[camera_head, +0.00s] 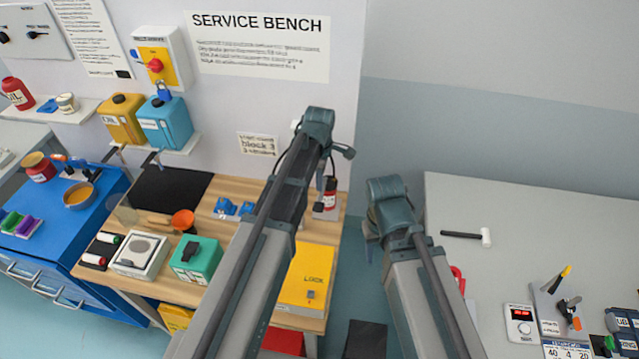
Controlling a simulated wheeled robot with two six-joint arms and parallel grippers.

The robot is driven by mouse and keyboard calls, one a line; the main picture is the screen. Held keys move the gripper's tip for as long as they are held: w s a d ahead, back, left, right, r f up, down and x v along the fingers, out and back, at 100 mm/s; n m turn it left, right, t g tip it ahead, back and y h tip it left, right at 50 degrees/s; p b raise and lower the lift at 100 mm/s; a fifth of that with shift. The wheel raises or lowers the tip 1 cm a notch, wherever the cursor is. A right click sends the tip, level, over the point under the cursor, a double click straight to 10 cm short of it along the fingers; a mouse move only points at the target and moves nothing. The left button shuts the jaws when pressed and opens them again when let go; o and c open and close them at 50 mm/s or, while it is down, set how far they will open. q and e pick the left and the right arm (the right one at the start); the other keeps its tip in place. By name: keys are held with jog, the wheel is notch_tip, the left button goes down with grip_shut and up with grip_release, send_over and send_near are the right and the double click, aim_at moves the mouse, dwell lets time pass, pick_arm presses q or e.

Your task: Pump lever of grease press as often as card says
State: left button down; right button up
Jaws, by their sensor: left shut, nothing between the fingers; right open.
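A small white card (257,144) is on the wall above the wooden bench. Its larger print seems to read "block 3"; the smaller lines are too blurred to read surely. Small blue blocks (226,207) sit left of my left arm. Both my arms reach up from the bottom edge, the left over the bench, the right over the gap beside it.
The wooden bench (215,190) holds an orange cup (183,221), a green box (196,259) and a white device (140,255). A grey table (470,200) with a mallet (467,236) stands right, across a floor gap.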

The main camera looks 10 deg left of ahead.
aim_at(319, 211)
pick_arm(q)
notch_tip(319, 211, down, 11)
jog(key=b, duration=0.9)
jog(key=shift+r, duration=0.2)
jog(key=f+t+b, duration=0.1)
jog(key=b, duration=0.1)
jog(key=f+b, duration=0.2)
jog(key=f+t+b, duration=0.1)
jog(key=f+b, duration=0.1)
jog(key=shift+s+t, duration=0.3)
jog(key=shift+s, duration=0.1)
jog(key=shift+r, duration=0.1)
